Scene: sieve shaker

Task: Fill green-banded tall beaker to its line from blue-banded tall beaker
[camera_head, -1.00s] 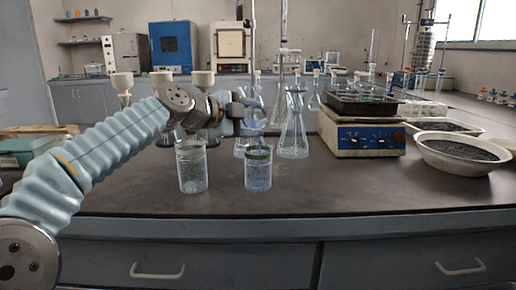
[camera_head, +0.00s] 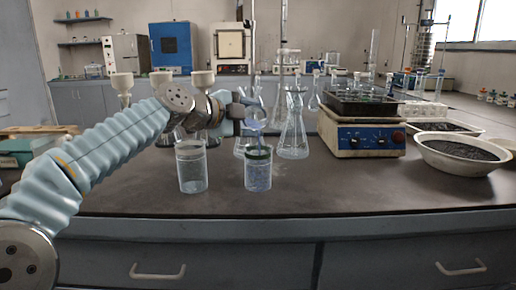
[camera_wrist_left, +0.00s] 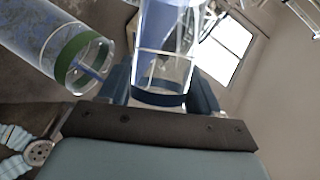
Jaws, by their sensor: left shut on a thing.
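The green-banded tall beaker (camera_head: 258,175) stands upright on the bench with bluish contents; it also shows in the left wrist view (camera_wrist_left: 82,58), slanted across the upper left. My left gripper (camera_head: 246,113) is shut on the blue-banded tall beaker (camera_head: 254,122), above the green-banded one. In the left wrist view the blue-banded beaker (camera_wrist_left: 162,60) is between my fingers, its dark blue band low in the jaws. It is tilted relative to the green-banded beaker. A thin bluish streak shows at the green-banded beaker's mouth. My right gripper is out of view.
Another clear beaker (camera_head: 191,172) stands just left of the green-banded one. Conical flasks (camera_head: 292,135) stand close behind. A hotplate (camera_head: 360,137) with a dark tray and a bowl of dark grains (camera_head: 458,155) are to the right. The front bench strip is clear.

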